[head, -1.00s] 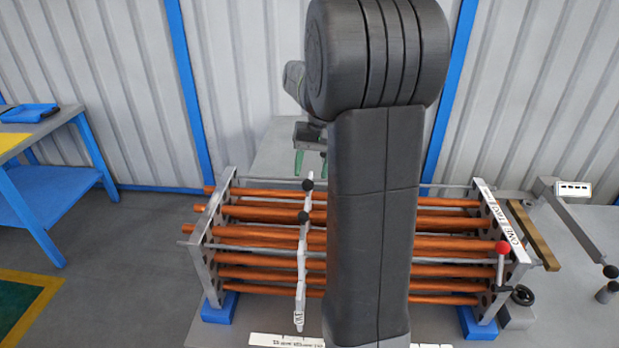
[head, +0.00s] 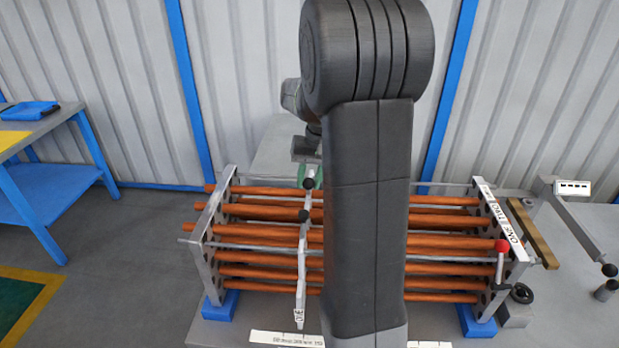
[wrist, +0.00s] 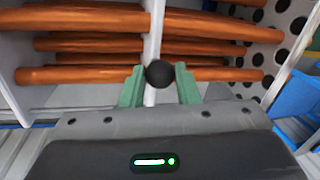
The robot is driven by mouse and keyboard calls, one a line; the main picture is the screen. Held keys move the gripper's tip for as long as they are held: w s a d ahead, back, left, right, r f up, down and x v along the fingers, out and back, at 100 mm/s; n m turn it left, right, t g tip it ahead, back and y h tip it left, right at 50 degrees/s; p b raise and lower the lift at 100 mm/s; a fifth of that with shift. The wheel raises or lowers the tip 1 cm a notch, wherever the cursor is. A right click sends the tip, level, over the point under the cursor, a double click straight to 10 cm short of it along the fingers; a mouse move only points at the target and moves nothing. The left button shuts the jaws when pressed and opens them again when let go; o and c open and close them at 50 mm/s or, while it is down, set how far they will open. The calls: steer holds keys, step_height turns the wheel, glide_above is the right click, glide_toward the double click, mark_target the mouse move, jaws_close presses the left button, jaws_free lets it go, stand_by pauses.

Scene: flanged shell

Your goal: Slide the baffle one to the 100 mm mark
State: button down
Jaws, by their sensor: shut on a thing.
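Baffle one (head: 301,275) is a thin pale upright plate across the orange tubes, left of the middle of the rack, with a label at its foot. It carries black ball knobs, one at its top (head: 309,183) and one lower (head: 303,216). In the wrist view my gripper (wrist: 160,80) has its green fingers on both sides of a black knob (wrist: 159,74), shut on it. In the head view my gripper (head: 310,172) is at the top knob, partly hidden by my arm. A white printed scale (head: 285,339) lies in front; its marks are too small to read.
Orange tubes (head: 445,240) run between a left end plate (head: 203,255) and a right labelled end plate (head: 512,260). A red-knobbed lever (head: 502,248) stands at the right end. A blue-framed bench (head: 45,190) is at the left. My arm hides the rack's middle.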

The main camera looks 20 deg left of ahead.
steer(key=shift+w+d, duration=0.15)
steer(key=shift+d, duration=0.4)
steer(key=c, duration=1.1)
jaws_free()
step_height(320, 180, up, 14)
steer(key=w+d+b, duration=0.1)
steer(key=d, duration=0.1)
steer(key=shift+d+f, duration=0.15)
steer(key=shift+f, duration=0.05)
steer(key=shift+w, duration=0.1)
steer(key=a+f, duration=0.1)
steer(key=f, duration=0.3)
steer(key=s+a+f, duration=0.1)
steer(key=f, duration=0.4)
steer(key=f+p, duration=0.1)
steer(key=f, duration=0.4)
steer(key=shift+s+a, duration=0.15)
steer(key=shift+a, duration=0.25)
steer(key=shift+a+r, duration=0.25)
steer(key=shift+a, duration=0.1)
steer(key=shift+d+r, duration=0.15)
steer(key=shift+r, duration=0.4)
